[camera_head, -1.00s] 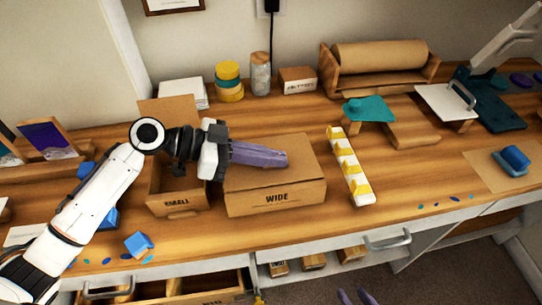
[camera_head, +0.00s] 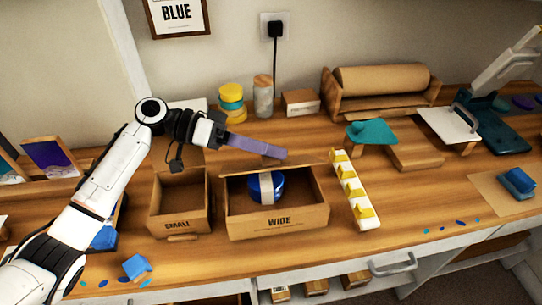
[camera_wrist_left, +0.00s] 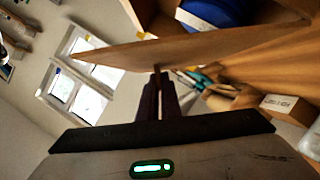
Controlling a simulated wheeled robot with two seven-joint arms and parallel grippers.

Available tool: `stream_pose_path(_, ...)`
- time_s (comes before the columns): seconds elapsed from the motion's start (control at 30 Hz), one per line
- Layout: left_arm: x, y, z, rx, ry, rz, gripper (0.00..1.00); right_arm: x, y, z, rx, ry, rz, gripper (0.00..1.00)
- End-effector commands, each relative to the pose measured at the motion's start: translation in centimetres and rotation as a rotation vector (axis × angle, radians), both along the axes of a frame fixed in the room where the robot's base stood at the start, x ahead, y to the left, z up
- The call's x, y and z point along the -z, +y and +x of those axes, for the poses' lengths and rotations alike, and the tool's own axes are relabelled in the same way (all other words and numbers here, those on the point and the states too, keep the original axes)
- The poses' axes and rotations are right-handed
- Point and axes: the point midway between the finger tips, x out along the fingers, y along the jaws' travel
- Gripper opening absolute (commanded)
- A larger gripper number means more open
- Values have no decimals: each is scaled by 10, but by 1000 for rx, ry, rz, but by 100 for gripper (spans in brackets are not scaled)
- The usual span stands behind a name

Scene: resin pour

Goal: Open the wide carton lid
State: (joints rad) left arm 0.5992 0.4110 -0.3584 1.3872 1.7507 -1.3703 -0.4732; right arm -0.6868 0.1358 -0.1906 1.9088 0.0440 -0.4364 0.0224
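The wide carton (camera_head: 279,222) stands on the workbench with its top open, and its front reads WIDE. A blue round item with a pale band (camera_head: 266,187) lies inside. My left gripper (camera_head: 283,153) is behind the carton's back edge, its purple fingers pointing right. The lid is mostly hidden in the head view. My right gripper is out of view.
The open small carton (camera_head: 180,215) stands just left of the wide one. A white rack with yellow pieces (camera_head: 354,192) is close on its right. Jars (camera_head: 232,103) and a paper roll (camera_head: 382,80) stand behind. A blue block (camera_head: 137,267) lies front left.

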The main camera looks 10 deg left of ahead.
Motion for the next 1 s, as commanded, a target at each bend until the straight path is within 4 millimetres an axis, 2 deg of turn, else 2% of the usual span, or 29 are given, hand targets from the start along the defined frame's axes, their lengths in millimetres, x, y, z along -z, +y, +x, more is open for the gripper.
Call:
stream_pose_path(0.5,-2,0,2,0,23,-9,0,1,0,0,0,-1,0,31)
stream_pose_path(0.63,-2,0,2,0,21,-8,23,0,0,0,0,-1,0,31)
stream_pose_path(1.0,-7,1,2,0,19,-8,23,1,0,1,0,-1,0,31)
